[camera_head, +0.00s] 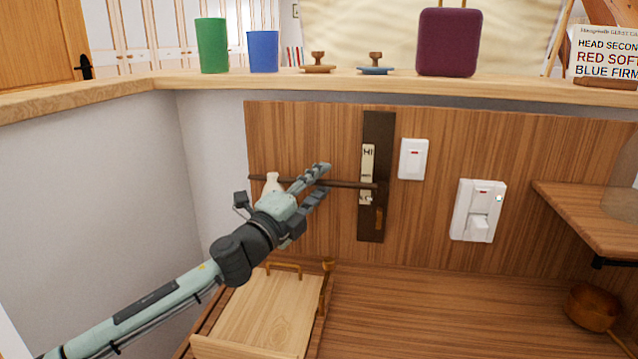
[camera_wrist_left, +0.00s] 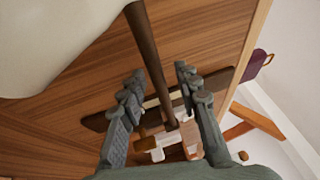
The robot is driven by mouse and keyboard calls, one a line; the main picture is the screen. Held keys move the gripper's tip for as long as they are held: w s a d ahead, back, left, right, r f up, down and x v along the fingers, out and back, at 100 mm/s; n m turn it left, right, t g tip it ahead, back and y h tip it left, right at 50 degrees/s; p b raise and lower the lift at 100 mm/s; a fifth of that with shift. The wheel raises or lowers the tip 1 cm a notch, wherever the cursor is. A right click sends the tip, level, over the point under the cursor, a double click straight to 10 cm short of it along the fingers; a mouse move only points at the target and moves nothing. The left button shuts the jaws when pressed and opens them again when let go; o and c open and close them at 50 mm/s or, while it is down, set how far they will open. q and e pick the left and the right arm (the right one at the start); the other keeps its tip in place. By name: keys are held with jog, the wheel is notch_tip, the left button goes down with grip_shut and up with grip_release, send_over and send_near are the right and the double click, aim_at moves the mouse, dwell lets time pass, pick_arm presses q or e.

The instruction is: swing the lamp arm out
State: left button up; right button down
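The lamp arm (camera_head: 345,184) is a thin dark brown rod. It runs left from a tall dark wall plate (camera_head: 372,130) on the wood panel. A small cream lamp part (camera_head: 272,180) shows near its left end, partly behind my gripper. It looks large at the upper left of the left wrist view (camera_wrist_left: 50,40). My left gripper (camera_head: 322,181) is at the rod, left of the plate. In the left wrist view the rod (camera_wrist_left: 148,50) passes between its two open fingers, with gaps visible on both sides. My right gripper is not in view.
White switches (camera_head: 413,159) (camera_head: 478,210) sit right of the plate. A wooden shelf (camera_head: 590,215) juts out at right. A wooden tray (camera_head: 265,315) lies below my gripper. The ledge above holds a green cup (camera_head: 211,46), a blue cup (camera_head: 263,52) and a purple object (camera_head: 448,42).

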pick_arm(q)
grip_shut()
jog(key=shift+w, duration=0.1)
dwell(0.5)
